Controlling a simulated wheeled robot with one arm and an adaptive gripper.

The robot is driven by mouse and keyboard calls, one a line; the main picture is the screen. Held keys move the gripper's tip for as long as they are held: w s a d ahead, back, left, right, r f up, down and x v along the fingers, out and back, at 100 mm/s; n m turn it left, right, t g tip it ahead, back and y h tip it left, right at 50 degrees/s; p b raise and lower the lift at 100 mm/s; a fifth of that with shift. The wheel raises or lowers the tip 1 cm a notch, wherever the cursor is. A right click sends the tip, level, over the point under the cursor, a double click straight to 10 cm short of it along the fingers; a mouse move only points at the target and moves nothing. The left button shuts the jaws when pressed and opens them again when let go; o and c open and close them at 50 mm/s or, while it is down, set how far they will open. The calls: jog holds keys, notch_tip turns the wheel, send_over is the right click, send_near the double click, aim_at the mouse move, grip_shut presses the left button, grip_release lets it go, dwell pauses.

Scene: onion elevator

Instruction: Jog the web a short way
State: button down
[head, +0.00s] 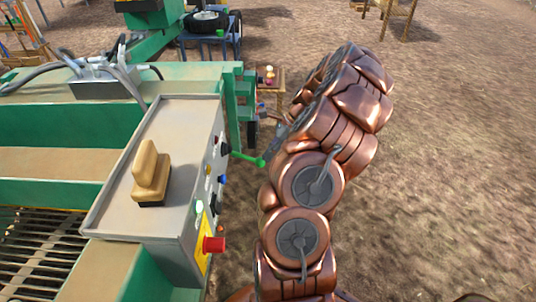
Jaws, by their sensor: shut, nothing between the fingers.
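The web (38,255) of dark parallel rods shows at the lower left, inside the green machine frame. A grey control box (130,150) stands beside it. My copper arm rises right of the box. My gripper (275,148) shows as a small grey part beyond the arm, mostly hidden, shut and empty, right of the panel and apart from it.
A tan brush-like block (150,178) lies on top of the control box. A green rod with a round end (247,158) sticks out right of the panel. Grey cables (95,65) run behind the box. A small wooden table (268,82) stands farther back. Bare soil lies open at right.

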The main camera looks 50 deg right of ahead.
jog(key=b+v, duration=0.1)
jog(key=v, duration=1.2)
jog(key=shift+s+d+b, duration=0.35)
jog(key=shift+s, duration=0.1)
jog(key=shift+f, duration=0.1)
jog(key=shift+a, duration=0.1)
